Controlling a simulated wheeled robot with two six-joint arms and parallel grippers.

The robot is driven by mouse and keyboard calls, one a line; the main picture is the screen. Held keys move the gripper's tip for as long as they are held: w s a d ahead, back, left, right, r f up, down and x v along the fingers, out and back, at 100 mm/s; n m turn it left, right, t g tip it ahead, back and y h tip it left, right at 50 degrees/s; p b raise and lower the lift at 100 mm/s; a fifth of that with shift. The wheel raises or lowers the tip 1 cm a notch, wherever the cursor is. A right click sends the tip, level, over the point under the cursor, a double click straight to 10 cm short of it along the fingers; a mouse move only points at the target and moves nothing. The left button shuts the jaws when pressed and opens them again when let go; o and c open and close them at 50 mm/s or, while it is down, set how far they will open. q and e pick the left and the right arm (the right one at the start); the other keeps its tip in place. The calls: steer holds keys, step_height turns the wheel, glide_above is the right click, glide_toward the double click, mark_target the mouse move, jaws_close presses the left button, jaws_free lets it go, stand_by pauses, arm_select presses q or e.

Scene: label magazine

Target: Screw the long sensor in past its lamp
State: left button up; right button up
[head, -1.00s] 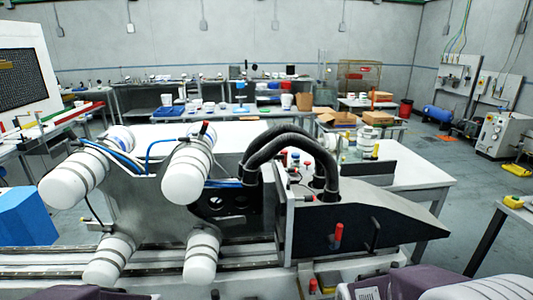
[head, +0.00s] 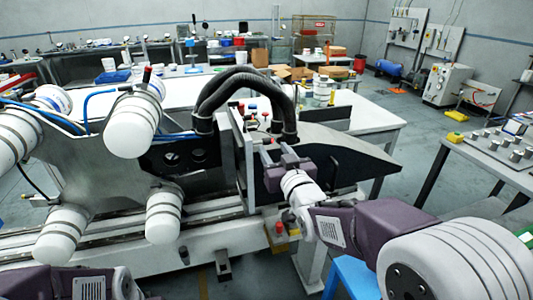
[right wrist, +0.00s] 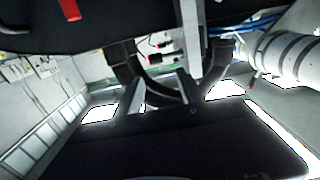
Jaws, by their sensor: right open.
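The long sensor cannot be picked out for certain, and no lit lamp can be told. Small dark parts with red ends (right wrist: 156,60) show beyond the fingers in the right wrist view. Small red-tipped parts (head: 265,117) also show behind the upright plate of the label magazine (head: 340,149) in the head view. My right gripper (head: 271,154) is open and empty, in front of the magazine's dark side, just right of the upright plate. Its fingers reach up and left. The left gripper is not in view; only part of my left arm shows at the bottom left.
Thick black hoses (head: 245,78) arch over the upright plate. White rollers (head: 130,127) stand to the left. A red handle (right wrist: 70,10) is close by in the right wrist view. A white table (head: 375,120) is behind; open floor lies to the right.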

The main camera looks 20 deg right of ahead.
mark_target(268, 141)
steer(key=w, duration=0.3)
steer(key=w+p, duration=0.1)
steer(key=w, duration=0.2)
steer(key=w+f, duration=0.1)
steer(key=w, duration=0.2)
steer(key=shift+f, duration=0.1)
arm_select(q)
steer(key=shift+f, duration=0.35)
arm_select(e)
steer(key=shift+s, duration=0.1)
jaws_close()
